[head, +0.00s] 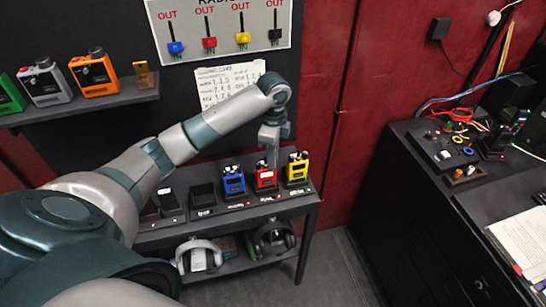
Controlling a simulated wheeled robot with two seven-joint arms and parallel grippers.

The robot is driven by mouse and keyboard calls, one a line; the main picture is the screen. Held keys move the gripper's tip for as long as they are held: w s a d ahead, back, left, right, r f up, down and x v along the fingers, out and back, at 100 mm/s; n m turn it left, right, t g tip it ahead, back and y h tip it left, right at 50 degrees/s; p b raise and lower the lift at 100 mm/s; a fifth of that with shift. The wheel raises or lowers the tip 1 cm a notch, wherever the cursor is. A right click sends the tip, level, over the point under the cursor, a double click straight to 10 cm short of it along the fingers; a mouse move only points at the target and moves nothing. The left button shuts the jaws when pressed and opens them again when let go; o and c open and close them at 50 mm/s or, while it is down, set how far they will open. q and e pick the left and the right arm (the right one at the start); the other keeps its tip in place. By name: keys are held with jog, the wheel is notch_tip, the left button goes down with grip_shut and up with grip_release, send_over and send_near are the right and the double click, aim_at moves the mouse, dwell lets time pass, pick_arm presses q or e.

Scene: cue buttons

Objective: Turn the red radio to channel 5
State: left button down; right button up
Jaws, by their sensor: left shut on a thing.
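The red radio (265,177) stands upright on the dark shelf, between a blue radio (233,181) and a yellow radio (298,167). My left arm reaches in from the left, and its gripper (272,160) points down at the top of the red radio. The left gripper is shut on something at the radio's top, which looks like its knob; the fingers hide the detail. The channel setting is too small to read. My right gripper is not in view.
Empty charger slots (203,197) lie left of the blue radio. Headphones (199,255) hang or rest on the lower shelf. An orange radio (94,73) stands on a wall shelf. A black workbench (420,215) with cables is at the right; open floor lies between.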

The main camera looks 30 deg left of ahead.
pick_arm(q)
jog(key=shift+n, duration=0.3)
jog(key=n, duration=0.3)
jog(key=shift+n, duration=2)
jog(key=c, duration=1.8)
grip_release()
jog(key=shift+o, duration=0.2)
